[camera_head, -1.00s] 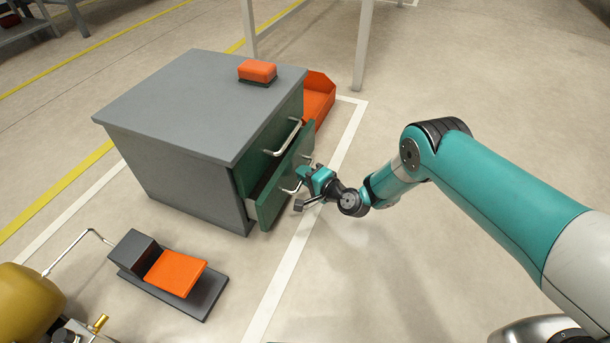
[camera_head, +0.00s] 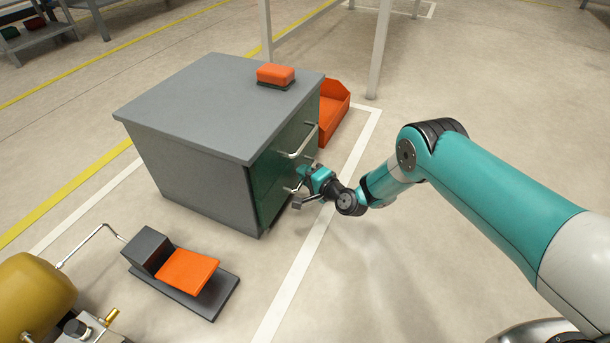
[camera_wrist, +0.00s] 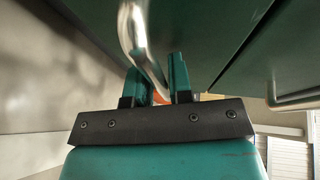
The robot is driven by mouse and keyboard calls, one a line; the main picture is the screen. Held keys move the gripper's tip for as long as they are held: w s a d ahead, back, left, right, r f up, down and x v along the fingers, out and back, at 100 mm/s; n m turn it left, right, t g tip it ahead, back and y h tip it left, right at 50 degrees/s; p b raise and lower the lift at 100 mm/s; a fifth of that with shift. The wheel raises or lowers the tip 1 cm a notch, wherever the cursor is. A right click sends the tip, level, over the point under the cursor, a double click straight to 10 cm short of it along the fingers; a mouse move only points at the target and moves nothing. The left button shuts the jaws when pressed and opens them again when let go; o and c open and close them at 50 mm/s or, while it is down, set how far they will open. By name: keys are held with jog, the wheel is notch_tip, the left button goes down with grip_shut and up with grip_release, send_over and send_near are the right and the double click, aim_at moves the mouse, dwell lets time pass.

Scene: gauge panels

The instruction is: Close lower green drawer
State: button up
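The lower green drawer (camera_head: 268,203) is in the right-hand side of the grey cabinet (camera_head: 200,185). Its front looks flush, or nearly flush, with the cabinet in the head view. My gripper (camera_head: 303,183) is at the lower drawer's metal handle (camera_head: 291,189). The upper drawer's handle (camera_head: 304,143) is above my gripper. My gripper partly hides the lower front's far end.
An orange block (camera_head: 275,74) lies on the cabinet top. An orange bin (camera_head: 335,108) stands behind the cabinet's far right corner. An orange pedal unit (camera_head: 187,270) and a yellow tank (camera_head: 35,295) are at the lower left.

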jog(key=shift+r, duration=0.25)
jog(key=shift+s+d+r+p, duration=0.15)
jog(key=shift+s+p, duration=0.1)
jog(key=shift+p, duration=0.2)
jog(key=p+v, duration=1.2)
jog(key=v, duration=0.4)
jog(key=shift+s+d, duration=0.2)
jog(key=shift+d, duration=0.2)
